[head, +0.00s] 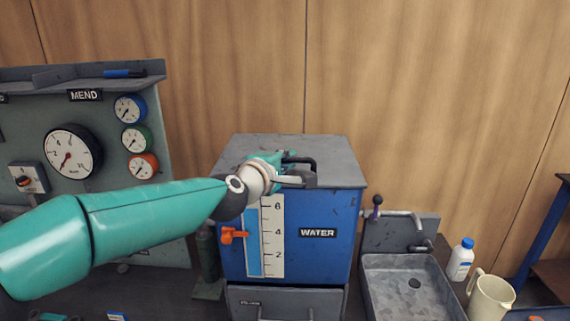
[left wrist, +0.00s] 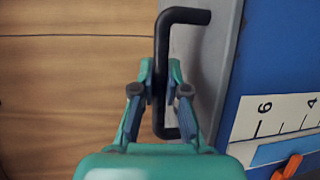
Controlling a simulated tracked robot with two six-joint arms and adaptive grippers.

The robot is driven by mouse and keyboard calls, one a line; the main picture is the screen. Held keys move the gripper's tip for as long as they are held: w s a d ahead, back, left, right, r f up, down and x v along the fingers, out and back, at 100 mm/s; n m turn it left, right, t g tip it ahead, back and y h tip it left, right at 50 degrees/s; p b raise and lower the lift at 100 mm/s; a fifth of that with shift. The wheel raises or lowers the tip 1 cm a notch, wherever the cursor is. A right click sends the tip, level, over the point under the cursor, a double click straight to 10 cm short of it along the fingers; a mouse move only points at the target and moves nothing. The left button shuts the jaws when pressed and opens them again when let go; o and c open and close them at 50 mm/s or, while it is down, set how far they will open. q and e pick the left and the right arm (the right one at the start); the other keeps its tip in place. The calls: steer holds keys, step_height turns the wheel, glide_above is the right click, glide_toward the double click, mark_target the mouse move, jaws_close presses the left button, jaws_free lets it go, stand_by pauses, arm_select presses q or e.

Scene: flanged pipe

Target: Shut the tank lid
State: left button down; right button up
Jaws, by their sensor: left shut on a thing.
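The blue water tank (head: 337,262) stands in the middle of the head view with a "WATER" label and a level scale. Its grey lid (head: 285,145) looks flat across the top, with no clear gap; its edge also shows in the left wrist view (left wrist: 204,65). The lid's black bar handle (head: 310,166) is at the front of the lid. My left gripper (head: 293,170) is shut on this handle, with one finger on each side of the bar (left wrist: 162,45) in the left wrist view. My right gripper is in neither view.
An orange tap (head: 232,235) sticks out from the tank front, below my left forearm. A gauge panel (head: 95,190) stands at the left. A grey sink (head: 410,290), a white bottle (head: 460,262) and a cream jug (head: 490,298) are at the right. A wooden wall (head: 420,90) is behind.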

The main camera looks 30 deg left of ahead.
arm_select(q)
steer(key=c, duration=1.3)
jaws_free()
steer(key=shift+s+f, duration=0.1)
steer(key=shift+f, duration=0.45)
steer(key=shift+o, duration=0.6)
steer(key=shift+r, duration=0.1)
steer(key=shift+r, duration=0.1)
steer(key=v, duration=1.2)
steer(key=shift+a, duration=0.1)
